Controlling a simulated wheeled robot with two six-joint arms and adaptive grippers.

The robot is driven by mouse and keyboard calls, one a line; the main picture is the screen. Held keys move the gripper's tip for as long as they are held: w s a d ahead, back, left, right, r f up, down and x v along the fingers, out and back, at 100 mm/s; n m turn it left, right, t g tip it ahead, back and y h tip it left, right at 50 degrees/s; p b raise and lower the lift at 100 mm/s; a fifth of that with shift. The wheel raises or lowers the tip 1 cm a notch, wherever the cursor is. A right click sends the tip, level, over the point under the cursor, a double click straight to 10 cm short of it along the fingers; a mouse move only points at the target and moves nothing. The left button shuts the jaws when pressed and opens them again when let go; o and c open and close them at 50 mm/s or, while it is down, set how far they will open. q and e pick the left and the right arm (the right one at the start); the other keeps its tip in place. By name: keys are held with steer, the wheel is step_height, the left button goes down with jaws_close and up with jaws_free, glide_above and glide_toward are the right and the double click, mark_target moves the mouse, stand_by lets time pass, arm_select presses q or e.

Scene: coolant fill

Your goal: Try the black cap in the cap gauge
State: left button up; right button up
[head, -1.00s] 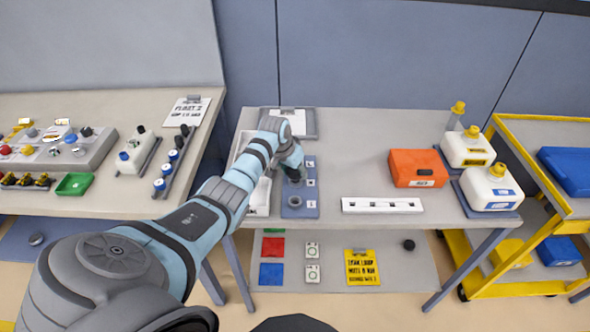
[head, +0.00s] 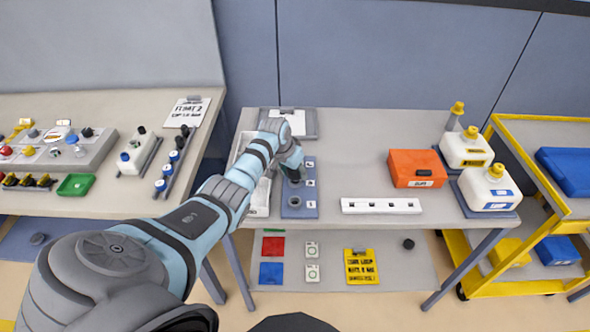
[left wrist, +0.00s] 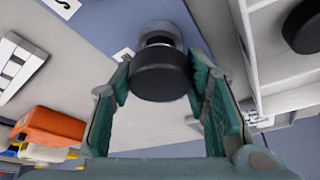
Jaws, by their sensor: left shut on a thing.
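My left gripper (head: 292,177) is over the far end of the blue-grey cap gauge (head: 299,207) on the middle table. In the left wrist view its green-padded fingers (left wrist: 160,85) are shut on the black cap (left wrist: 155,78). Just beyond the cap is a round grey fitting (left wrist: 158,36) of the gauge, in line with it. I cannot tell whether the cap touches this fitting. In the head view the arm and fingers mostly hide the cap. My right gripper is not in view.
A white tray (head: 260,200) stands close left of the gauge; another black cap (left wrist: 304,26) lies in it. A white slotted strip (head: 381,206) and an orange box (head: 417,169) are to the right. A clipboard (head: 304,124) lies behind. The table's centre back is clear.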

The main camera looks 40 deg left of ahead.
arm_select(q)
steer(key=shift+f+b, duration=0.55)
steer(key=shift+f, duration=0.15)
steer(key=o, duration=1.1)
steer(key=v, duration=1.2)
